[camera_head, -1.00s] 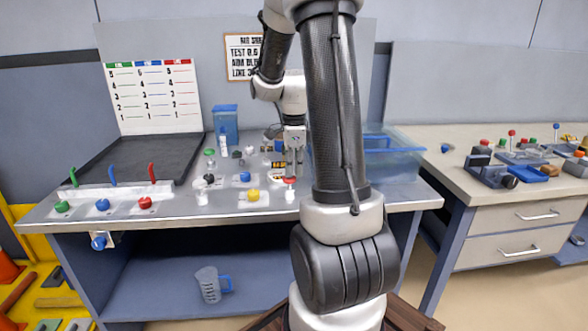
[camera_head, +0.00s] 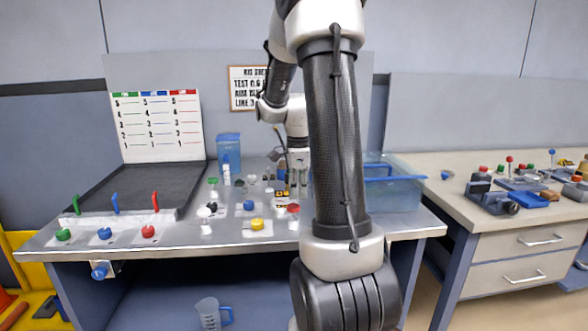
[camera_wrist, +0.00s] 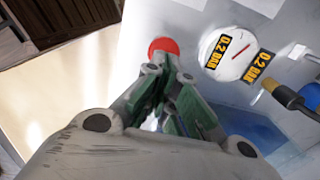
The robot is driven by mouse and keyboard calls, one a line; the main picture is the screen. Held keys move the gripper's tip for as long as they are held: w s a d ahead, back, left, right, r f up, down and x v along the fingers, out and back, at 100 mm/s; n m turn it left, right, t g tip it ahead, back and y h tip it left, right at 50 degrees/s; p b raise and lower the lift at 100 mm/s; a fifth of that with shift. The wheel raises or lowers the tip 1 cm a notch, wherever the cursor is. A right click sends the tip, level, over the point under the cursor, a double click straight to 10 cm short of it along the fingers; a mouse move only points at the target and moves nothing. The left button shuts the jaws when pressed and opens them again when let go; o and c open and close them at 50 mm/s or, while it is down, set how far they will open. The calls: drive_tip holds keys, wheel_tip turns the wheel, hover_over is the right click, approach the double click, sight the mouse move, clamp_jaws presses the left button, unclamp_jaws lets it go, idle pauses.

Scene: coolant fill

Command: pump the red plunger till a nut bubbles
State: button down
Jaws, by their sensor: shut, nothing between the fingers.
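The red plunger (camera_head: 293,208) stands on a pale base near the front edge of the steel bench, right of a yellow knob. In the wrist view its round red top (camera_wrist: 163,46) shows just beyond the fingertips. My gripper (camera_head: 299,184) points down above and slightly behind the plunger in the head view, apart from it. In the wrist view my gripper (camera_wrist: 172,80) has its green-padded fingers together with nothing between them. The clear blue tank (camera_head: 395,192) stands at the bench's right end, partly hidden by my arm. No nut or bubbles can be made out.
A white gauge (camera_wrist: 230,55) with a "0.2 BAR" label sits beside the plunger in the wrist view. A yellow knob (camera_head: 257,224) and blue knob (camera_head: 249,205) stand left of the plunger. A blue container (camera_head: 228,152) stands behind. The right-hand counter (camera_head: 440,165) holds several small parts.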

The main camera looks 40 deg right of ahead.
wheel_tip(320, 180, up, 9)
idle(0.3)
drive_tip(key=shift+r, duration=0.1)
idle(0.4)
